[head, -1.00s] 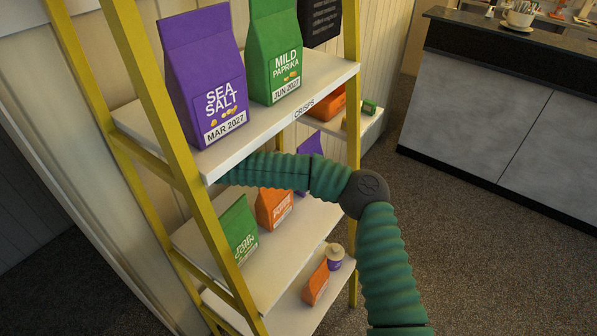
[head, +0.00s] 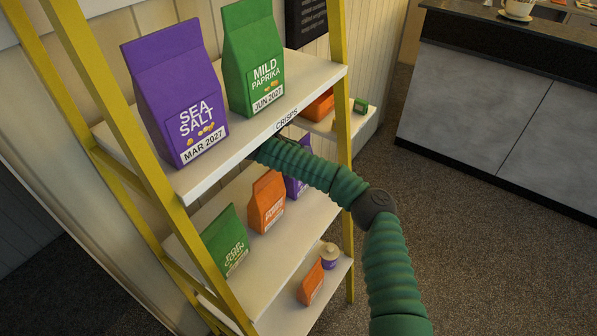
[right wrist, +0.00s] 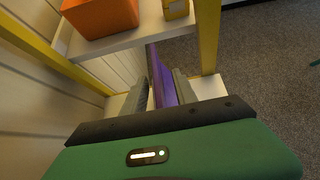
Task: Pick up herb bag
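No label that I can read says herb. A purple bag (head: 297,181) stands on the middle shelf, partly hidden behind my green right arm, its label unseen. In the right wrist view a purple bag (right wrist: 163,82) shows edge-on between the two grey fingers of my right gripper (right wrist: 160,88). The fingers are spread on either side of it; contact is not clear. In the head view this gripper is hidden under the top shelf. An orange bag (head: 267,202) and a green bag (head: 226,240) stand left of the purple one. My left gripper is out of view.
A "Sea Salt" bag (head: 178,95) and a "Mild Paprika" bag (head: 253,60) stand on the top shelf (head: 262,131), above my arm. A yellow post (head: 341,100) is close to the arm. A small orange bag (head: 311,282) and a jar (head: 329,257) are lower.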

